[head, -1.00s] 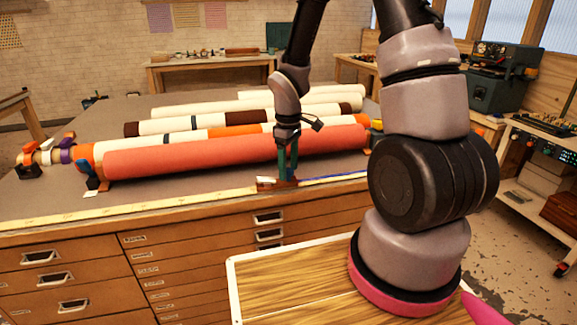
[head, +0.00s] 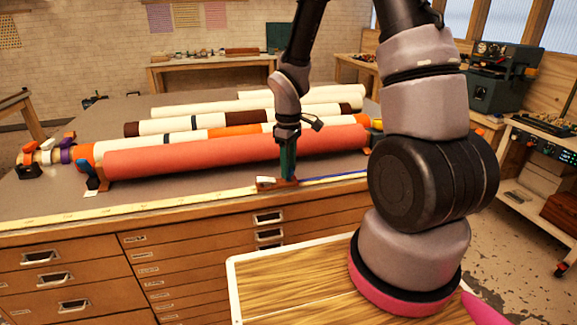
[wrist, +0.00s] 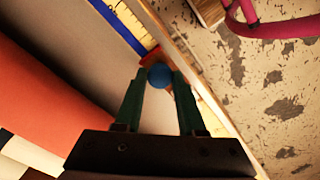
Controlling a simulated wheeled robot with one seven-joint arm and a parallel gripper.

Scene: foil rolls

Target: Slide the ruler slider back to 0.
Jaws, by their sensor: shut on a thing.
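The ruler (head: 130,209) is a long pale yellow strip along the front edge of the worktop, with a blue stretch to the right of the slider. The slider (head: 266,183) is a small reddish-brown block on this strip, near the middle of the head view. My gripper (head: 289,176) points down at the slider's right part. In the wrist view, my green fingers (wrist: 160,74) are shut on the slider's blue round knob (wrist: 159,76). Part of the slider's reddish body (wrist: 151,57) shows beyond the knob. The ruler's marks are too small to read.
A large red roll (head: 220,152) lies just behind the ruler and my gripper, with several paler rolls behind it. A blue-and-black clamp (head: 90,176) stands at the red roll's left end. The ruler strip left of the slider looks clear.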

